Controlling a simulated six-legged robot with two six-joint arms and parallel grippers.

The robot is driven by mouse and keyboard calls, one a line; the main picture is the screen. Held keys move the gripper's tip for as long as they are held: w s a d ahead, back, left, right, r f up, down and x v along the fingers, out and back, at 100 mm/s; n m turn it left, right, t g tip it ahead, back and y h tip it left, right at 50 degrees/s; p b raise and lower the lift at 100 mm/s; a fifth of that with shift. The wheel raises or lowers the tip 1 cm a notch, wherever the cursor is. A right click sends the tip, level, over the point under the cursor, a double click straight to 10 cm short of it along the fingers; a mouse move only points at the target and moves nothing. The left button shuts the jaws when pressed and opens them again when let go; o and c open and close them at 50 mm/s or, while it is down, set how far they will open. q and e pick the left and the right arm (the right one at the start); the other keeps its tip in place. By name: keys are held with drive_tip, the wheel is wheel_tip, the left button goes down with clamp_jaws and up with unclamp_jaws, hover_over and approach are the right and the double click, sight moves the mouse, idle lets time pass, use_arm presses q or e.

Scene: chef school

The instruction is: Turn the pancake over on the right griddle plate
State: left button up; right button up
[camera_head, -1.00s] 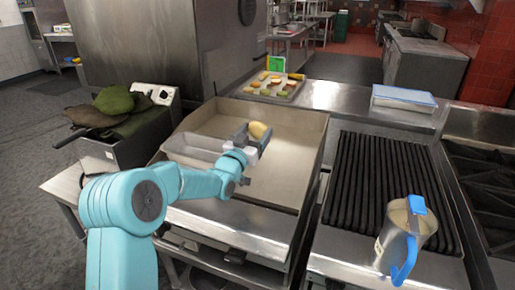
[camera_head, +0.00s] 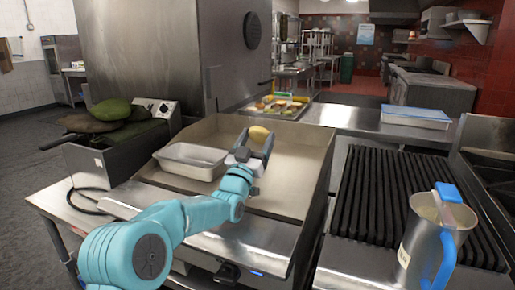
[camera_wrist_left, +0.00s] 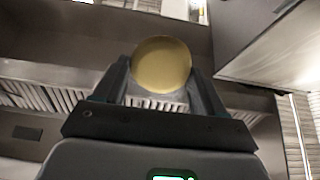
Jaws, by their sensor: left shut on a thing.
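The pancake (camera_head: 260,133) is a small round yellow disc. My left gripper (camera_head: 256,147) is shut on it and holds it above the flat griddle plate (camera_head: 285,190). In the left wrist view the pancake (camera_wrist_left: 161,64) stands face-on between the two dark fingers, its lower edge partly hidden. The griddle plate has a tan surface with raised walls. I cannot tell how high the pancake is above it. My right gripper is not in view.
A metal pan (camera_head: 190,161) sits on the griddle's left part. A ribbed black grill (camera_head: 385,190) with a steel jug (camera_head: 425,250) lies to the right. A tray of food (camera_head: 277,108) and a blue-lidded container (camera_head: 415,117) stand behind. The griddle's right part looks clear.

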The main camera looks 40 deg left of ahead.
use_arm(q)
drive_tip(key=shift+s+a+f, duration=0.1)
drive_tip(key=shift+s+f, duration=0.1)
drive_tip(key=shift+s, duration=0.1)
drive_tip(key=shift+w+f, duration=0.1)
drive_tip(key=shift+w, duration=0.05)
drive_tip(key=o, duration=1)
drive_tip(key=shift+o, duration=0.5)
